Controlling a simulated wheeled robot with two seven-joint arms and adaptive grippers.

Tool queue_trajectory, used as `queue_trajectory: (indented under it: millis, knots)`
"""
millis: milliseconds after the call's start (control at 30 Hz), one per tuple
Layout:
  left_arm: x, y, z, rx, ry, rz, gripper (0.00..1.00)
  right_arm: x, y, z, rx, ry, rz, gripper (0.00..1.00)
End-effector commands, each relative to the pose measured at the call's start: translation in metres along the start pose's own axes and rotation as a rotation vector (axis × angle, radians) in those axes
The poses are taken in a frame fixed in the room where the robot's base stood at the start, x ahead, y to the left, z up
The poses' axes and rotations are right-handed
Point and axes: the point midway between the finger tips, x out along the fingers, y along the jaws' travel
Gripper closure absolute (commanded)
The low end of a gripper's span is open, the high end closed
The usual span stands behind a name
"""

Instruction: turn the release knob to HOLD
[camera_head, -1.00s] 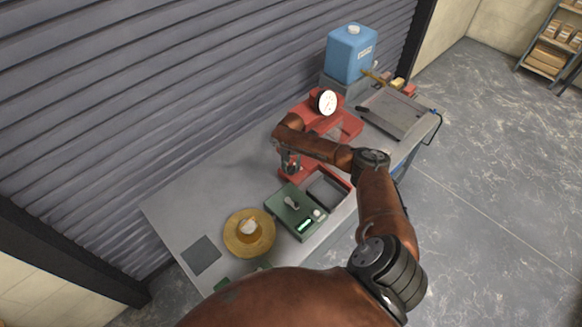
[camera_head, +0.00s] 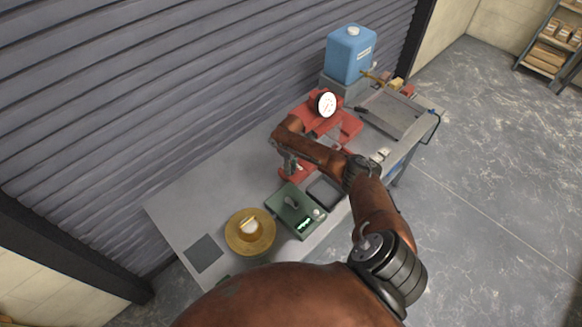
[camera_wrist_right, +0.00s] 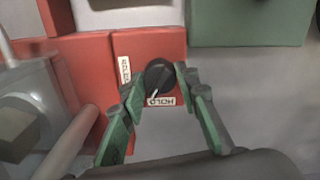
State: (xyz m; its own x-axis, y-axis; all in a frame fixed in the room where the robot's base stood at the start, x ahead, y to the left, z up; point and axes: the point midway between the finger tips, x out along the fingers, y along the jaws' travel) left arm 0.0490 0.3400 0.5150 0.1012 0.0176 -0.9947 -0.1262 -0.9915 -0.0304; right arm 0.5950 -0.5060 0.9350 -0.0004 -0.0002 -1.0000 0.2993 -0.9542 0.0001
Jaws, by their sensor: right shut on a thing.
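The release knob (camera_wrist_right: 159,76) is a round black dial on a red block (camera_wrist_right: 150,48) in the right wrist view. Its pale pointer line is aimed down and slightly left, towards the upside-down HOLD label (camera_wrist_right: 160,101). A second label (camera_wrist_right: 124,70), turned sideways, sits to the left of the knob. My right gripper (camera_wrist_right: 157,82) is shut on the knob, one green-padded finger on each side. In the head view my right gripper (camera_head: 289,168) is low over the red machine (camera_head: 299,172), and the knob is hidden there. My left gripper is not in view.
A dial gauge (camera_head: 327,103), a blue tank (camera_head: 348,60) and a grey tray (camera_head: 398,112) are further back. Bare bench lies left of my gripper.

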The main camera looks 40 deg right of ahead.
Motion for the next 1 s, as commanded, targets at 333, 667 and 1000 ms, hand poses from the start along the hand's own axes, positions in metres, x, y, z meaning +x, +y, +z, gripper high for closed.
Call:
queue_trajectory:
  millis: [333, 667, 1000]
  knots:
    - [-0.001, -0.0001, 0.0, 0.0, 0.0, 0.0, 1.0, 0.0001, 0.0008, 0.0002, -0.309, 0.0, 0.001, 0.95]
    - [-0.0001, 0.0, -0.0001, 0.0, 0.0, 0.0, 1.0, 0.0, 0.001, 0.0002, -0.507, -0.001, 0.002, 0.95]
    - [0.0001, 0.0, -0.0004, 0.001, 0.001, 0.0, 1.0, -0.0002, 0.0011, 0.0002, -0.579, -0.001, 0.002, 0.95]
